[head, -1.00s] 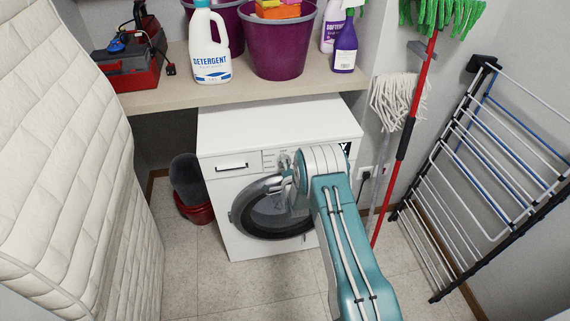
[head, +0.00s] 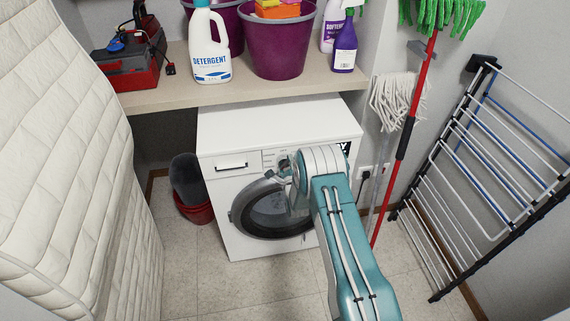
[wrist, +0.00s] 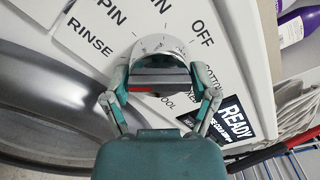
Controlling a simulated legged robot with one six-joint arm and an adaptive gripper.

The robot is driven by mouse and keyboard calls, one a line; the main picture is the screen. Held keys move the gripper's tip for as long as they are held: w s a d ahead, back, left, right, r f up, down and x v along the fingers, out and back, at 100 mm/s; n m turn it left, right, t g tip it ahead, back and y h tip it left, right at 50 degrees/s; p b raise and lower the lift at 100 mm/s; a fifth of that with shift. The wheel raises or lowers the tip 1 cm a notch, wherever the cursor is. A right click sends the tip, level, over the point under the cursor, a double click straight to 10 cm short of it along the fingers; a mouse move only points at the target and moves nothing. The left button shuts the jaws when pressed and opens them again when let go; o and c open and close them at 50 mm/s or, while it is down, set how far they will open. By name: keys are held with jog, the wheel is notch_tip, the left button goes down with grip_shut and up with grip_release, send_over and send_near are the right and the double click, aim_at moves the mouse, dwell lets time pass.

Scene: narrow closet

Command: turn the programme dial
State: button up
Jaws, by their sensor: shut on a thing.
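The programme dial (wrist: 160,44) is on the washing machine's (head: 235,125) front panel. In the wrist view its pale ring with tick marks shows beyond my gripper (wrist: 160,76), whose two fingers are shut on the dial's grey grip bar. A red mark shows at the left of the bar. The labels RINSE, SPIN, OFF and a partly hidden WOOL surround the dial. A READY display (wrist: 225,120) is at the lower right. In the head view my gripper (head: 284,168) is at the panel, and my arm hides part of it.
The round door (head: 265,215) is below the panel. A shelf (head: 190,92) with a detergent bottle (head: 209,45) and a purple tub (head: 277,50) is above. Mops (head: 396,100) and a drying rack (head: 470,170) stand right; a mattress (head: 70,160) is left.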

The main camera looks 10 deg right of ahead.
jog(key=shift+s+f+m, duration=0.1)
jog(key=shift+f+m, duration=0.25)
jog(key=shift+m, duration=0.65)
jog(key=shift+f, duration=0.1)
jog(key=o, duration=1)
jog(key=shift+r, duration=0.2)
jog(key=s, duration=1.2)
